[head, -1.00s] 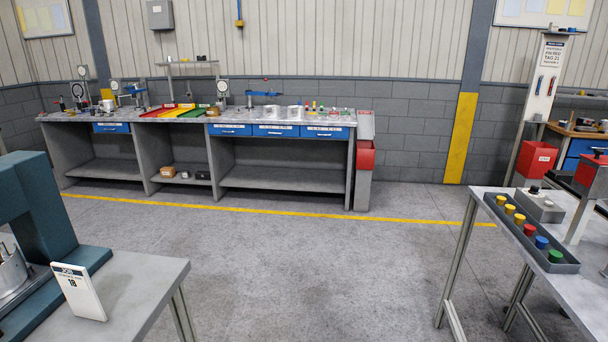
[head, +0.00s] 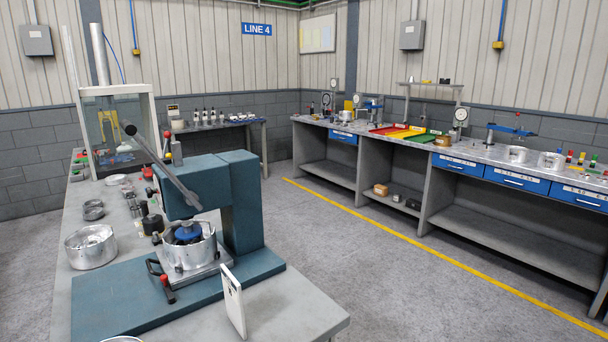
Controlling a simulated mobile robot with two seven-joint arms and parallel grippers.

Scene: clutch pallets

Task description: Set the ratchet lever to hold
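A teal press (head: 238,190) stands on the grey table at the left. Below the head, a silver cylindrical housing (head: 188,246) with a blue part inside sits on a plate. A red-tipped handle (head: 166,282) is at the plate's front left. Neither of my grippers is in view.
The table also holds a white card (head: 233,300), a silver ring housing (head: 91,246) and a clear-panelled frame (head: 117,130). A long workbench (head: 460,155) with blue drawers runs along the right. Open floor with a yellow line (head: 440,255) lies between.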

